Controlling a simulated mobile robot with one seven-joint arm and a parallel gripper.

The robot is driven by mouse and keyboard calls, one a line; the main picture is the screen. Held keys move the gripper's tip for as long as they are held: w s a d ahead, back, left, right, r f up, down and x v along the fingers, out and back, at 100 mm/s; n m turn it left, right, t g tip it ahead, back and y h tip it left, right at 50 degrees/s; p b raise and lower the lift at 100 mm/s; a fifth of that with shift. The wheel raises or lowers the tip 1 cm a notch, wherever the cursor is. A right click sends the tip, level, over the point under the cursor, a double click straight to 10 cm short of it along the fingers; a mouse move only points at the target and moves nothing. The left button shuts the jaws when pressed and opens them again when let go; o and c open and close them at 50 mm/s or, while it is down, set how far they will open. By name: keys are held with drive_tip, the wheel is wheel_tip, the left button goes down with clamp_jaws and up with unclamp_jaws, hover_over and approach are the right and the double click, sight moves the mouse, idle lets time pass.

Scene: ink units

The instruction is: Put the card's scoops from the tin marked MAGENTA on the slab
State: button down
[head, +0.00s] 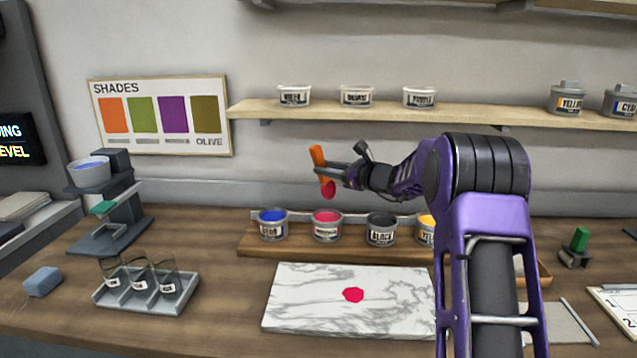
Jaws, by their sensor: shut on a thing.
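My gripper (327,173) is shut on an orange-handled tool (317,156), held above the tins. Magenta ink (328,190) is at the tool's lower end. The tin with magenta ink (327,218) stands open in the wooden rack, below the tool; its label is too small to read surely. The white marble slab (300,310) lies in front of the rack with one magenta blob (353,295) near its middle. A white card with numbered lines (618,300) is cut off at the right edge; its amounts are not readable.
Open tins of blue (271,218), black (381,222) and yellow ink (426,224) flank the magenta one. A tray of glass jars (150,290), a blue sponge (43,281) and a scale-like stand (110,215) are left. My arm hides the slab's right edge and part of the rack.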

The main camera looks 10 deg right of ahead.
sight(329, 194)
drive_tip(key=shift+w+a+r, duration=0.15)
drive_tip(key=shift+w+r, duration=0.05)
drive_tip(key=shift+w, duration=0.25)
drive_tip(key=shift+w+a+f, duration=0.1)
drive_tip(key=shift+w+f, duration=0.05)
drive_tip(key=f+b, duration=0.1)
drive_tip(key=f, duration=0.1)
drive_tip(key=f+b, duration=0.2)
drive_tip(key=f, duration=0.1)
drive_tip(key=f+b, duration=0.1)
drive_tip(key=f, duration=0.2)
drive_tip(key=shift+w+d+f, duration=0.1)
drive_tip(key=shift+d+f, duration=0.1)
drive_tip(key=shift+d, duration=0.2)
drive_tip(key=shift+r, duration=0.1)
drive_tip(key=shift+r+p, duration=2)
drive_tip(key=shift+r, duration=1.6)
